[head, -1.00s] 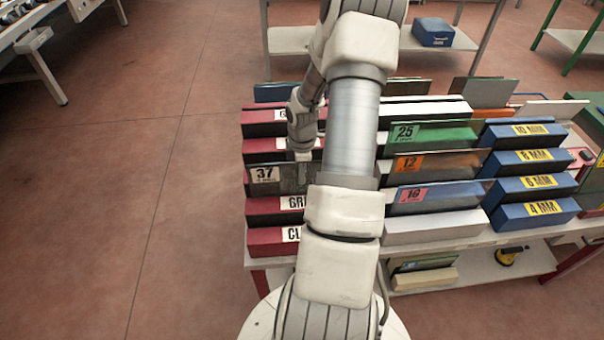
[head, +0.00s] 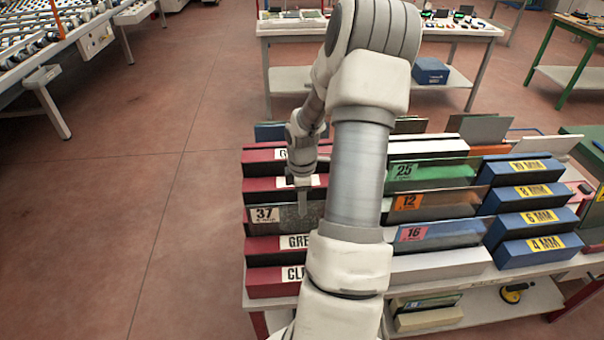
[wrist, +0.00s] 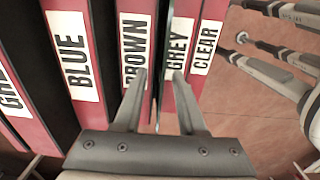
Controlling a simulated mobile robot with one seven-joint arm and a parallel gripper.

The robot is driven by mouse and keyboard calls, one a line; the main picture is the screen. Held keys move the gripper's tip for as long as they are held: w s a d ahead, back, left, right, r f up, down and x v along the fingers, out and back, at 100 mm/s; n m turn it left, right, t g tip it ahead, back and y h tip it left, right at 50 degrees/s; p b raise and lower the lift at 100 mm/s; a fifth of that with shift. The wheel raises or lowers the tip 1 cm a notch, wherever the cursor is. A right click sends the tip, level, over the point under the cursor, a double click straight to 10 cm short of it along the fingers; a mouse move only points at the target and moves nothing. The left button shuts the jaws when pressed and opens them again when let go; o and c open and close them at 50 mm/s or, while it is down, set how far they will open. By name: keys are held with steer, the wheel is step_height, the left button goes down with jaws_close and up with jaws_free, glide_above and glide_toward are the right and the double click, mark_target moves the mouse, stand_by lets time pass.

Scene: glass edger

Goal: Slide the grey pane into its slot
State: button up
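The grey pane (head: 287,217), dark and see-through with a white "37" tag, stands upright in the left column of red blocks. It hides most of the BROWN block behind it and stands behind the GREY block (head: 262,251). In the wrist view the pane (wrist: 158,100) is a thin edge between the BROWN (wrist: 112,20) and GREY labels. My gripper (head: 302,208) is at the pane's upper edge. In the wrist view its fingers (wrist: 159,76) stand apart, one on each side of the pane, with a gap to each side. The pane's lower edge is hidden.
The CLEAR block (head: 266,281) is nearest me. Panes tagged 25 (head: 435,171), 12 (head: 438,202) and 16 (head: 445,235) stand in the middle column. Blue blocks (head: 510,257) with thickness labels fill the right. Open floor (head: 150,240) lies left of the rack.

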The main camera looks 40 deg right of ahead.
step_height(320, 180, up, 12)
steer(key=shift+s, duration=0.15)
steer(key=shift+a, duration=0.1)
stand_by(0.6)
